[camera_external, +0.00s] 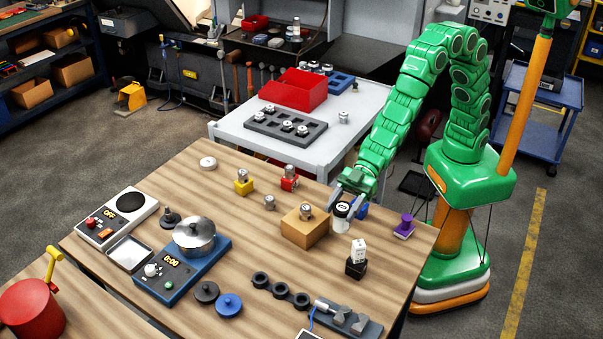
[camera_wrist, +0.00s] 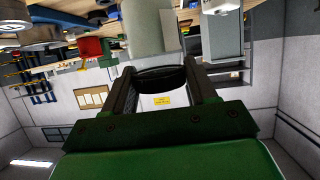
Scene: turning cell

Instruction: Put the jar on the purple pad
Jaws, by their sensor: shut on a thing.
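A small white jar with a dark band (camera_external: 341,225) is between the fingers of my gripper (camera_external: 345,208), at the right part of the wooden table. My gripper is shut on it. I cannot tell whether its base touches the table or hangs just above it. In the wrist view, a dark rounded part of the held thing (camera_wrist: 160,78) shows between the two fingers of my gripper (camera_wrist: 163,85). A purple thing with a raised knob (camera_external: 405,225) stands near the table's right edge, right of the jar and apart from it. No separate flat purple pad is clear.
A wooden block (camera_external: 305,231) with a metal part on top stands just left of the jar. A black holder with a white block (camera_external: 357,257) stands in front. A blue round knob (camera_external: 362,211) is close beside my gripper. Bare tabletop (camera_external: 400,262) lies in front of the purple thing.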

